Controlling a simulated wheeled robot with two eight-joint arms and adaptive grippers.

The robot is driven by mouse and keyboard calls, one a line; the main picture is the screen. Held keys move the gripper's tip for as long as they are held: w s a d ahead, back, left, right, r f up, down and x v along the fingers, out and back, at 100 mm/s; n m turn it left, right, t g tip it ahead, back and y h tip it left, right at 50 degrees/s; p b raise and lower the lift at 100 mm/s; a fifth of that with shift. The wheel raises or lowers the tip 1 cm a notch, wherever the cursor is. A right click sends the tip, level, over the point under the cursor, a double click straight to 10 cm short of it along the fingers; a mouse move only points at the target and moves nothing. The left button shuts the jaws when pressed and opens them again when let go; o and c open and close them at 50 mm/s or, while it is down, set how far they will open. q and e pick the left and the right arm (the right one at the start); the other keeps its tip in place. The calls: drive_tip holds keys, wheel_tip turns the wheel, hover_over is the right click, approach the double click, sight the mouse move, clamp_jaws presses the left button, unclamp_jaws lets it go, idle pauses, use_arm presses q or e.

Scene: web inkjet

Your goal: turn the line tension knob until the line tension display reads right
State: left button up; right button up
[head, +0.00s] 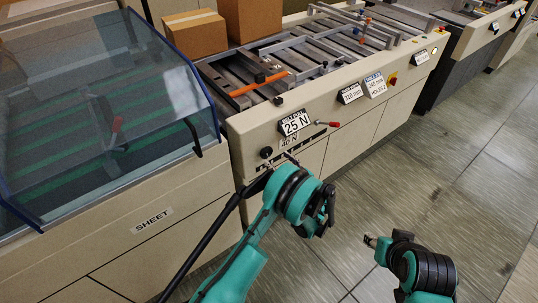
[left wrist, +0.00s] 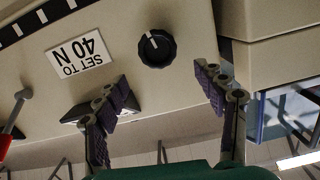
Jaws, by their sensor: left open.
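The line tension knob (head: 266,153) is a small black round knob on the beige machine front. In the left wrist view the knob (left wrist: 157,48) has a white pointer mark toward its upper left. The display (head: 296,123) above and right of it reads 25 N; its small heading is too small to read surely. A label (left wrist: 79,52) beside the knob says SET TO 40 N, upside down in the wrist view. My left gripper (head: 279,163) is open just below the knob, fingers spread to either side and not touching it. My right gripper (head: 371,241) is low over the floor, its fingers partly hidden.
A red-tipped lever (head: 328,124) sticks out right of the display. Other tilted displays (head: 350,93) stand farther along the panel. A machine with a clear blue-edged cover (head: 110,120) stands at left. The tiled floor (head: 460,190) at right is clear.

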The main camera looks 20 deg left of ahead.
sight(268, 154)
use_arm(q)
drive_tip(key=shift+n+t+y, duration=0.3)
drive_tip(key=shift+n+y, duration=0.1)
drive_tip(key=w+a, duration=0.1)
drive_tip(key=w+a+f+b, duration=0.1)
drive_tip(key=a, duration=0.1)
drive_tip(key=w+a+f+b, duration=0.1)
drive_tip(key=w+a, duration=0.1)
drive_tip(key=shift+f, duration=0.2)
drive_tip(key=c, duration=1.2)
